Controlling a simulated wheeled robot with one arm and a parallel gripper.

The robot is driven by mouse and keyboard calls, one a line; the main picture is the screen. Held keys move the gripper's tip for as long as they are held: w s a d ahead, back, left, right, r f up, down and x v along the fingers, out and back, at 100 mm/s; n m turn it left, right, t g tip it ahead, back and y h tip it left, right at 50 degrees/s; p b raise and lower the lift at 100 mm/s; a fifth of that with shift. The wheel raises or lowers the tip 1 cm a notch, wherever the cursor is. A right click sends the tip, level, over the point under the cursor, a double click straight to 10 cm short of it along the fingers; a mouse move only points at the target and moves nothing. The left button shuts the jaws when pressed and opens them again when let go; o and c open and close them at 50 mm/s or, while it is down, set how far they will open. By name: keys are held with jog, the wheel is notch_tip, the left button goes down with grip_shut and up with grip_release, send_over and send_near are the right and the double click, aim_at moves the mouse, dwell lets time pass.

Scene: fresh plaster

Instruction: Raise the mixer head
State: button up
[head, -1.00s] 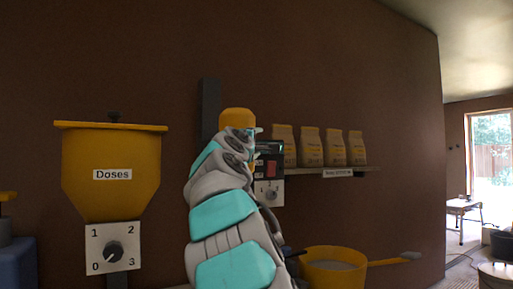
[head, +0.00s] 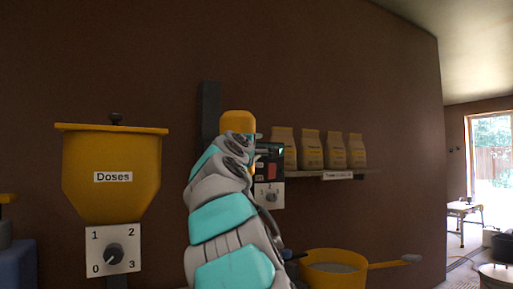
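The mixer head is yellow (head: 237,121) and stands against a dark upright column (head: 209,108) on the brown wall. Its control panel (head: 270,192) has a red switch (head: 272,171), a small green light and a dial on a white plate. My arm, grey and turquoise, rises in front of the mixer and hides most of it.
A yellow hopper labelled Doses (head: 112,176) with a 0 to 3 dial (head: 114,254) stands on the left. Several paper bags (head: 310,151) stand on a shelf (head: 345,173) at right. A yellow bucket (head: 333,267) with grey contents is below the shelf. A doorway opens far right.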

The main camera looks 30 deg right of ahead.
jog(key=b+v, duration=0.1)
jog(key=v, duration=0.6)
jog(key=shift+s+a, duration=0.25)
jog(key=shift+s, duration=0.05)
jog(key=shift+f, duration=0.2)
dwell(0.3)
